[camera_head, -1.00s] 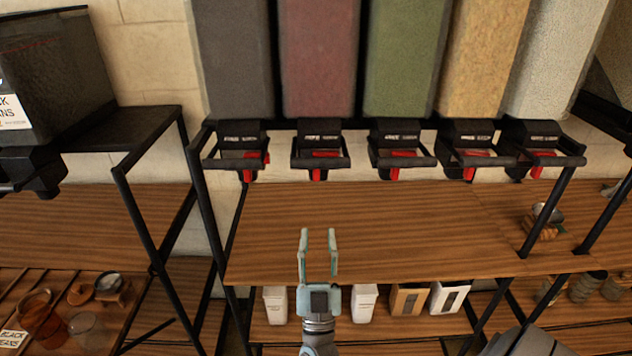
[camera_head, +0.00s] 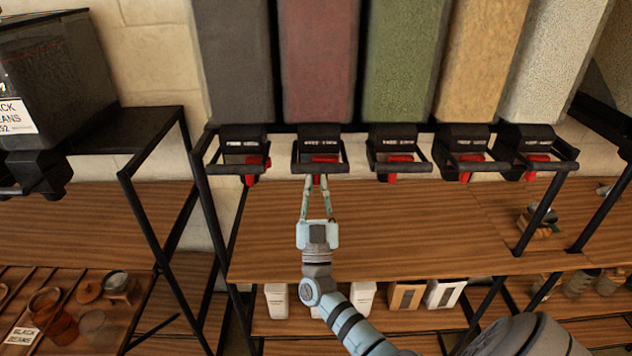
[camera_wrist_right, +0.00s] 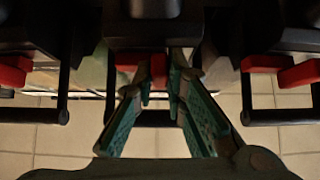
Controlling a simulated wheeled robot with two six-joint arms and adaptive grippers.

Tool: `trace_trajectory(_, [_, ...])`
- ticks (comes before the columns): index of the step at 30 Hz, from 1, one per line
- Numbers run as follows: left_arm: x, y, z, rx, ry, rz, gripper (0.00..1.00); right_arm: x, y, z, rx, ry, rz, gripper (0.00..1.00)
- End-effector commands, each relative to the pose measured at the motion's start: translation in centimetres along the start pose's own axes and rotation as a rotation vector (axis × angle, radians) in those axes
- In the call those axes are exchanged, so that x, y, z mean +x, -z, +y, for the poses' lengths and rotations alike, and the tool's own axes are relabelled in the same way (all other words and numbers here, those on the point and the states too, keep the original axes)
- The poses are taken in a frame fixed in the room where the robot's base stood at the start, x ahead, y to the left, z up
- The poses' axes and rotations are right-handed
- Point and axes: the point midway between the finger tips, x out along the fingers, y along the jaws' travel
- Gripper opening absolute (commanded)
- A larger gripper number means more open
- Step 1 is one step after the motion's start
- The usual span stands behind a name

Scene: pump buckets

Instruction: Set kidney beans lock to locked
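The dispenser filled with dark red beans (camera_head: 318,60), second from the left in the row, looks like the kidney beans one; its label is too small to read. Its red lock lever (camera_head: 325,159) sits under the black dispenser head (camera_head: 320,140). My right gripper (camera_head: 316,181) reaches up from below to this lever. In the right wrist view, its two fingers (camera_wrist_right: 160,82) are drawn together with the red lever tab (camera_wrist_right: 158,68) between their tips, seemingly touching it on both sides. My left gripper is not in view.
Matching dispensers with red levers stand close on both sides, such as the black one (camera_head: 242,140) and the green one (camera_head: 398,140). A black bar runs before each head.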

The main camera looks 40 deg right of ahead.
Motion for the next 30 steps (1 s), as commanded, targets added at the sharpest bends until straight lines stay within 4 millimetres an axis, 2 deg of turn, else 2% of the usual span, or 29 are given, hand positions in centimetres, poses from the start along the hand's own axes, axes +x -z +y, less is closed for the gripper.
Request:
trace_trajectory(9, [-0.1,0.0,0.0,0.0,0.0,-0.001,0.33,0.0,0.0,0.1,0.0,0.001,-0.001,0.0])
trace_trajectory(16, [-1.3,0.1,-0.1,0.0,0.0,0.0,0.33,0.1,0.1,2.4,-0.002,0.002,-0.003,0.0])
trace_trajectory(23, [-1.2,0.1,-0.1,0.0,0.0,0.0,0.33,-0.1,0.0,2.8,0.0,-0.002,-0.001,0.0])
trace_trajectory(24, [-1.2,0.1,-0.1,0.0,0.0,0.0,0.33,-0.1,0.0,2.8,0.0,-0.003,-0.001,0.14])
trace_trajectory(27, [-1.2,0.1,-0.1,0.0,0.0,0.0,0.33,-0.1,0.0,2.7,0.0,-0.002,-0.001,0.3])
trace_trajectory(30, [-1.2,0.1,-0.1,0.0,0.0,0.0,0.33,-0.1,0.0,2.6,0.0,-0.001,-0.001,0.33])
